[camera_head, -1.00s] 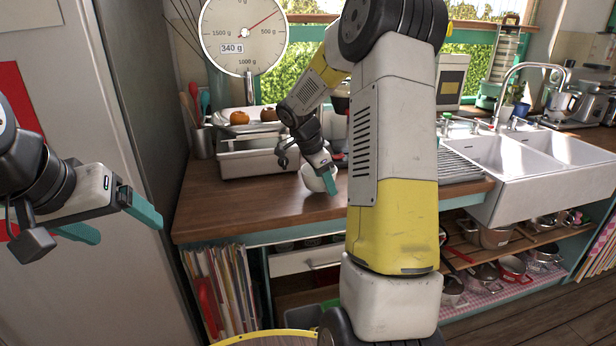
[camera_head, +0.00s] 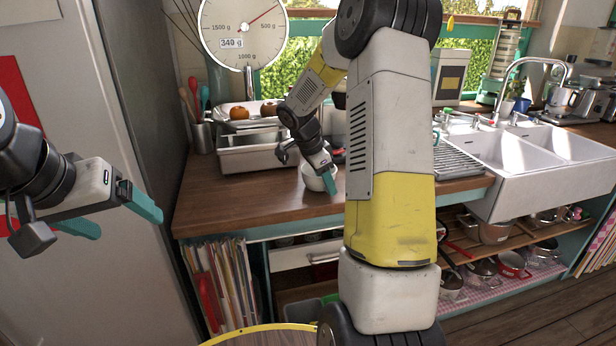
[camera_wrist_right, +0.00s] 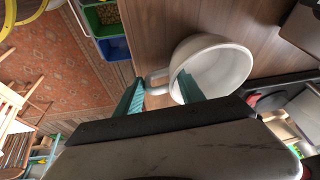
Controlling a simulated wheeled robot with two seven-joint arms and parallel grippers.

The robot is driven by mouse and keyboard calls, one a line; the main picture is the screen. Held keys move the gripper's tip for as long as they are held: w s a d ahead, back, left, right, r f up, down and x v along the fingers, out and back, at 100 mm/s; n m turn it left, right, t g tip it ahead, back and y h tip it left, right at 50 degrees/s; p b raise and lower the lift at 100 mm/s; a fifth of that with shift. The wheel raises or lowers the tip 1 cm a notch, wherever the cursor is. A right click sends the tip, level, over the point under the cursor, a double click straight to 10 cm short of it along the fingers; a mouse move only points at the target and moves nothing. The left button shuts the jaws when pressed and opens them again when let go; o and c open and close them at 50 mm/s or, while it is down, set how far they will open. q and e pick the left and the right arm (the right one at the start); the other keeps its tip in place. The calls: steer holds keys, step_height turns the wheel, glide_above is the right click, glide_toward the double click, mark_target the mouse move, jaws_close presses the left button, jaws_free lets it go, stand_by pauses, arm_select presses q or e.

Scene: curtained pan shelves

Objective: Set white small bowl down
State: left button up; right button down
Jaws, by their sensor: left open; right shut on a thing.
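The white small bowl (camera_head: 313,179) is at the wooden counter, right of its middle in the head view. My right gripper (camera_head: 328,180) is shut on its rim, with a teal finger showing on the outer side. In the right wrist view the bowl (camera_wrist_right: 226,66) shows its open mouth, with one fingertip inside the rim and the other outside. The bowl looks to be at or just above the counter top; I cannot tell whether it touches. My left gripper (camera_head: 112,214) is open and empty at the far left, in front of a grey cabinet.
The wooden counter (camera_head: 235,197) is bare left of the bowl. A metal tray (camera_head: 248,158) stands behind, with a kitchen scale (camera_head: 243,32) and fruit (camera_head: 239,113) near it. A white double sink (camera_head: 500,160) lies to the right. Pans sit on open shelves below.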

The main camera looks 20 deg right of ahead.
steer(key=shift+f, duration=0.25)
steer(key=c, duration=0.6)
jaws_free()
steer(key=shift+c, duration=0.2)
steer(key=v, duration=0.7)
steer(key=shift+a+r, duration=0.2)
steer(key=shift+r, duration=0.15)
steer(key=shift+c, duration=0.4)
jaws_close()
